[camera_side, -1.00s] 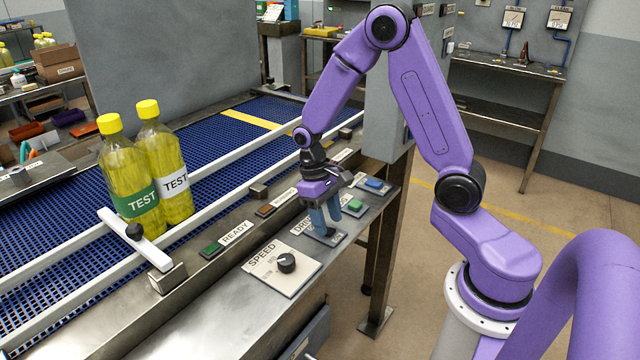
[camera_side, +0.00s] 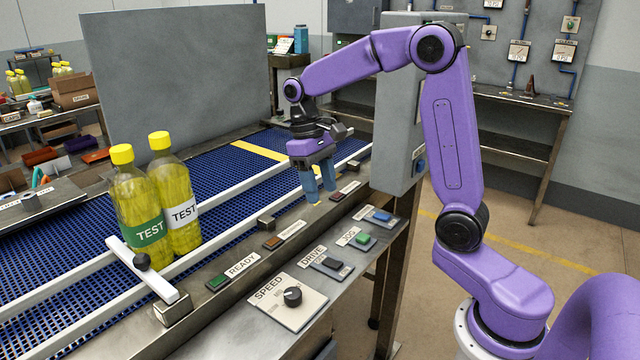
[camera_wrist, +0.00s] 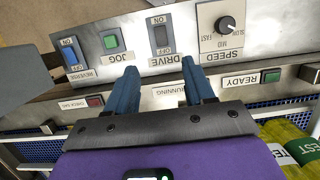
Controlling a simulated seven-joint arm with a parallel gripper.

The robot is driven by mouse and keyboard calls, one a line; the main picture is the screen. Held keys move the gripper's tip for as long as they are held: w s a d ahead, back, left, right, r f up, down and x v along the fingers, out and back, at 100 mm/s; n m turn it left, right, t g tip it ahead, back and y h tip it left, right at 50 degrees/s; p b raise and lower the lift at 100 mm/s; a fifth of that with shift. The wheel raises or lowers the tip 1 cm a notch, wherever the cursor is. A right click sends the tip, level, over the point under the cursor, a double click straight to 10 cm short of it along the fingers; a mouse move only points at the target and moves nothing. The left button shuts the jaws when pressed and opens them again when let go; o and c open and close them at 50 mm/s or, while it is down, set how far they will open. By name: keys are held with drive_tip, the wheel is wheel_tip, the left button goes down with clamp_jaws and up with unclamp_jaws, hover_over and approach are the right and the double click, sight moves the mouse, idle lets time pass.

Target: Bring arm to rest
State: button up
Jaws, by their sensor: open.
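My gripper (camera_side: 319,192) hangs above the conveyor's near edge in the side view, raised clear of the panel. Its two blue fingers are apart with nothing between them; they also show in the wrist view (camera_wrist: 158,72). The upper arm stands upright and the forearm reaches left. Below and in front lies the control panel, with the DRIVE switch (camera_side: 332,265), the SPEED knob (camera_side: 292,296), the JOG button (camera_side: 363,239) and a blue REVERSE switch (camera_wrist: 70,53). The fingers touch none of these.
Two yellow-capped TEST bottles (camera_side: 137,215) (camera_side: 177,205) stand on the blue belt (camera_side: 217,180) behind a white divider bar (camera_side: 128,255) with a black knob. A grey post (camera_side: 398,130) stands close behind my forearm. White rails run along the belt.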

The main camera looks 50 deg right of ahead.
idle(0.3)
drive_tip(key=s+a+f+n+t, duration=0.1)
drive_tip(key=s+n, duration=0.3)
drive_tip(key=s, duration=0.4)
drive_tip(key=s+a+f+n+t, duration=0.1)
drive_tip(key=s+a+n, duration=0.3)
drive_tip(key=s, duration=0.4)
drive_tip(key=s+a+f+n+t, duration=0.1)
drive_tip(key=s+a+f+n, duration=0.1)
drive_tip(key=s, duration=0.6)
drive_tip(key=a+n, duration=0.1)
drive_tip(key=n, duration=0.1)
drive_tip(key=shift+s+a+n, duration=0.15)
drive_tip(key=shift+s+n, duration=0.15)
drive_tip(key=shift+s, duration=0.05)
